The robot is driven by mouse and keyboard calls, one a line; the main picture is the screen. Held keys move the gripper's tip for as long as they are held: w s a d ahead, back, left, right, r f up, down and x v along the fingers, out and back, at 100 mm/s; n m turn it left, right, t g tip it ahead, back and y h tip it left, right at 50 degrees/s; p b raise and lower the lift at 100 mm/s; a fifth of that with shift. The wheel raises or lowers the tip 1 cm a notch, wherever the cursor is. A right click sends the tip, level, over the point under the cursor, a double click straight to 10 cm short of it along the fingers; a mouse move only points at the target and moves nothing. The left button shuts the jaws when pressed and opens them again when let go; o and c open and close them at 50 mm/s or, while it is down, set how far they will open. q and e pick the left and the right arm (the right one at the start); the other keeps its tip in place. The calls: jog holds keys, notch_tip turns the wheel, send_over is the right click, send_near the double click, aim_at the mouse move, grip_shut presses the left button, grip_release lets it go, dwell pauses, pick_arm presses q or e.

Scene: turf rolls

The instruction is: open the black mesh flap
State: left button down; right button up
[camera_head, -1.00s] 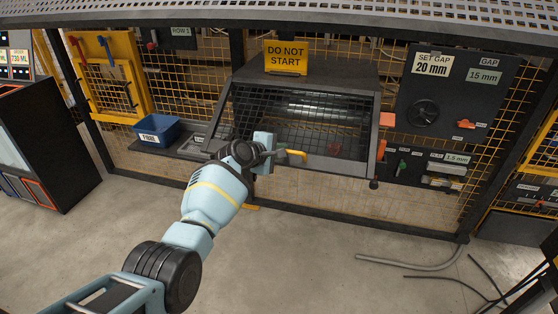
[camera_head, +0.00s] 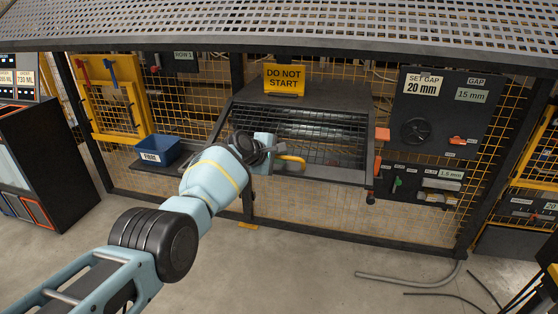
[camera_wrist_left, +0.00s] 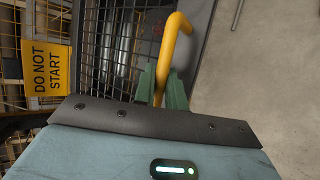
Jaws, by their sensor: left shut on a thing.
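The black mesh flap (camera_head: 325,137) covers the front of the dark housing below the DO NOT START sign. Its yellow handle (camera_head: 292,160) sticks out at the lower edge. My left gripper (camera_head: 274,158) is shut on this handle. In the left wrist view, the green fingers of my left gripper (camera_wrist_left: 162,88) close around the yellow handle (camera_wrist_left: 173,50), with the mesh flap (camera_wrist_left: 122,45) beside them. My left wrist hides the flap's lower left part in the head view. My right gripper is not in view.
The yellow DO NOT START sign (camera_head: 284,80) hangs above the flap. A blue bin (camera_head: 157,149) stands on a ledge to the left. A dark gap panel (camera_head: 447,112) is to the right.

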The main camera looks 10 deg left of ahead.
pick_arm(q)
jog(key=shift+r, duration=0.25)
jog(key=c, duration=1.8)
grip_release()
jog(key=shift+w, duration=0.1)
jog(key=o, duration=0.3)
jog(key=shift+f, duration=0.2)
jog(key=shift+o, duration=0.2)
